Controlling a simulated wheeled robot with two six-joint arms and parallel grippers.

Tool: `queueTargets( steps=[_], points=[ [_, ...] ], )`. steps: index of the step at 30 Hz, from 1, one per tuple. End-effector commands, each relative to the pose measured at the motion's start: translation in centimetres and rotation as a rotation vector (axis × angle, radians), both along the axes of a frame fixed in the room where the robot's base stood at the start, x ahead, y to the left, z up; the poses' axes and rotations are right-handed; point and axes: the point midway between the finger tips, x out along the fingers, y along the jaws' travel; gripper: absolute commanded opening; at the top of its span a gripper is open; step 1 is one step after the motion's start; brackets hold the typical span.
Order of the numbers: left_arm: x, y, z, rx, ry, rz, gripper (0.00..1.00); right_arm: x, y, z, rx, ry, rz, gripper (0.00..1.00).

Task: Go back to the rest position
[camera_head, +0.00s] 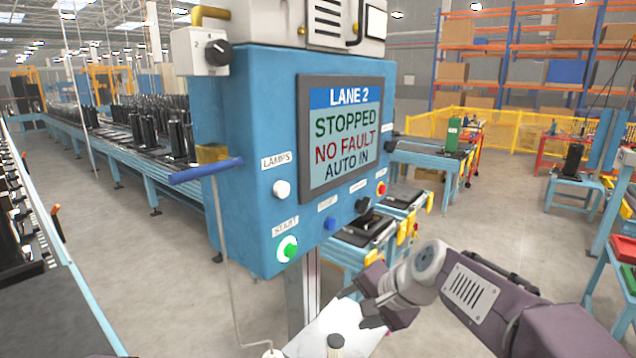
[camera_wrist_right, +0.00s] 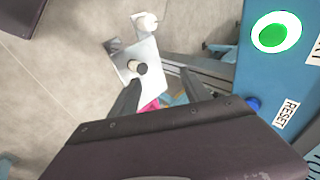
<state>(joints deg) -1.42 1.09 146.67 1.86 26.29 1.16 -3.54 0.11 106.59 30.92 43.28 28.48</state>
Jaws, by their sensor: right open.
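My right gripper (camera_head: 370,297) is at the lower middle of the head view, below and to the right of the blue control box (camera_head: 245,190). Its arm comes in from the lower right. In the right wrist view its two fingers (camera_wrist_right: 160,90) stand apart with nothing held between them. The green start button (camera_head: 287,249) is on the box's lower front; it also shows in the right wrist view (camera_wrist_right: 273,36), clear of the fingers. The screen (camera_head: 345,135) reads "LANE 2 STOPPED NO FAULT AUTO IN". My left gripper is not in view.
A white plate (camera_head: 315,335) with a dark-topped knob lies below the box, near my right gripper. A blue bar (camera_head: 205,170) sticks out from the box's left side. A conveyor (camera_head: 120,150) with black parts runs at the left. Open floor (camera_head: 480,215) lies to the right.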

Motion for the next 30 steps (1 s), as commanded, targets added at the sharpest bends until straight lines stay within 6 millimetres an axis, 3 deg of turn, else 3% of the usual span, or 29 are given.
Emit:
queueTargets(
  steps=[1, 3, 6, 10, 13, 16, 30],
  points=[
    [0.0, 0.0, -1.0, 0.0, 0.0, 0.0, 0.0, -1.8, -1.5, -4.8, -0.072, 0.062, 0.02, 0.56],
    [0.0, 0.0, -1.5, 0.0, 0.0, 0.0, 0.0, -4.8, -3.5, -10.2, -0.179, 0.14, 0.076, 0.56],
    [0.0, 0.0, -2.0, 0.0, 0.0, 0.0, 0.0, -10.1, -6.2, -16.4, -0.324, 0.243, 0.198, 0.56],
    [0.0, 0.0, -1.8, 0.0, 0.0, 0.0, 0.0, -16.4, -8.7, -21.1, -0.473, 0.329, 0.405, 0.56],
    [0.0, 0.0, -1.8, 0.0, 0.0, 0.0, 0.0, -19.1, -10.0, -22.9, -0.565, 0.331, 0.574, 0.56],
    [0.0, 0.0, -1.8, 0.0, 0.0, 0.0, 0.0, -18.1, -10.3, -22.7, -0.61, 0.276, 0.649, 0.56],
    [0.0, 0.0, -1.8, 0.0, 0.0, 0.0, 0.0, -18.1, -10.2, -22.7, -0.609, 0.274, 0.653, 0.56]
  ],
)
